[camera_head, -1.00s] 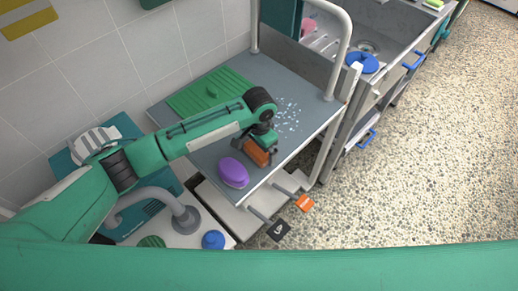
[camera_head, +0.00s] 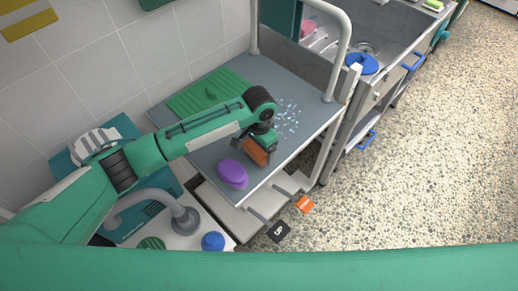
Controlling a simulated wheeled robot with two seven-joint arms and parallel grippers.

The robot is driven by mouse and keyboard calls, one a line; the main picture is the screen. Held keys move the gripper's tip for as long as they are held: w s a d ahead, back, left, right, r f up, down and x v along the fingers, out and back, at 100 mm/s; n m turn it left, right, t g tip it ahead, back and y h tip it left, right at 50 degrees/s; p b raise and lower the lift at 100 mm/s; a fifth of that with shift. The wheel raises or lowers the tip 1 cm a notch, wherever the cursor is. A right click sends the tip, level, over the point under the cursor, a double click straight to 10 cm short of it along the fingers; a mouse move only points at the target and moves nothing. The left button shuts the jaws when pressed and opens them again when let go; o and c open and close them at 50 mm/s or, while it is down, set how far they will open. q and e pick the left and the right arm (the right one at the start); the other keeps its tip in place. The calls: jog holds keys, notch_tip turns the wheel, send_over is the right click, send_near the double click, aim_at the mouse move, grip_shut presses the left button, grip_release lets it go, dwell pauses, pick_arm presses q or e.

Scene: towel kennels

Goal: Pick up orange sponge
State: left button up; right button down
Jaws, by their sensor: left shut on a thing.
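The orange sponge (camera_head: 256,154) is in my left gripper (camera_head: 262,147), over the grey trolley top (camera_head: 300,146). The gripper is shut on it, and the fingers cover part of it. I cannot tell whether the sponge still touches the surface. My right gripper is not in view.
A purple oval object (camera_head: 232,174) lies close by at the front left of the trolley top. A green ribbed mat (camera_head: 208,93) lies at the back left. Small pale specks (camera_head: 289,112) are scattered to the right. A metal rail (camera_head: 340,55) rises at the right.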

pick_arm(q)
notch_tip(320, 180, up, 19)
jog(key=b, duration=0.1)
jog(key=shift+f, duration=0.2)
jog(key=o, duration=0.4)
jog(key=c, duration=0.3)
